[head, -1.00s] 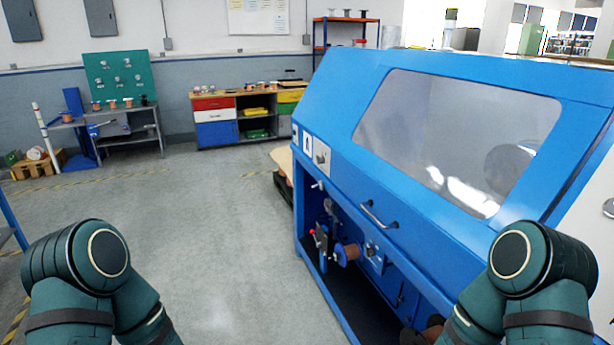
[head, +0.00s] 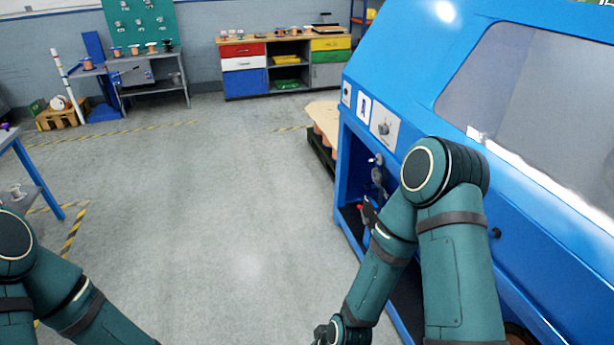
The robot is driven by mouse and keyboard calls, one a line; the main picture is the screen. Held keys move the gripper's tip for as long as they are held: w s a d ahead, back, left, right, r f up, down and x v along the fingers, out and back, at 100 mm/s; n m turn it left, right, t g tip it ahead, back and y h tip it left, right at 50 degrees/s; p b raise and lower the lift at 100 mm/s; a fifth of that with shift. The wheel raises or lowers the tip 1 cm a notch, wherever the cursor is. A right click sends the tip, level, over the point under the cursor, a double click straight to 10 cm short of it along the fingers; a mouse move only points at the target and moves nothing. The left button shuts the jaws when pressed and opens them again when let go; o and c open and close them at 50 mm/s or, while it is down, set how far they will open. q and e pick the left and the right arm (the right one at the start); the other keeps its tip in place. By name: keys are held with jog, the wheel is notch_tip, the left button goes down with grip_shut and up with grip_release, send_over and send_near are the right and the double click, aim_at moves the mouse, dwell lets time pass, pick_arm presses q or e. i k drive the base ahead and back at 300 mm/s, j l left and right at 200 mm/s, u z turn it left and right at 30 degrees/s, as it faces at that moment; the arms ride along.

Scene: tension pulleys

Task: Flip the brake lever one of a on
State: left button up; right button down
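The large blue machine (head: 440,95) stands at the right with a slanted window. Small metal fittings (head: 377,175) and a red-tipped part (head: 362,208) show in its open lower bay. They may include the brake levers, but I cannot tell which part is one. My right arm crosses in front of the bay and hides much of it. Its dark lower end shows at the bottom edge, but the fingers do not show. My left arm is at the lower left, and its gripper is out of view.
A cabinet with coloured drawers (head: 243,67) and a grey workbench (head: 155,88) stand at the back wall. A blue table (head: 40,180) is at the left edge. The middle floor (head: 220,200) is clear.

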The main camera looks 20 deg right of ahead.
aim_at(366, 221)
jog(key=i+j+u, duration=0.25)
jog(key=i, duration=1.15)
jog(key=i+j+z, duration=0.1)
jog(key=i+z, duration=0.3)
jog(key=i+j+z, duration=0.35)
jog(key=i, duration=0.2)
jog(key=i+j+z, duration=0.25)
jog(key=i+z, duration=0.15)
jog(key=i+j+z, duration=0.4)
jog(key=j, duration=0.1)
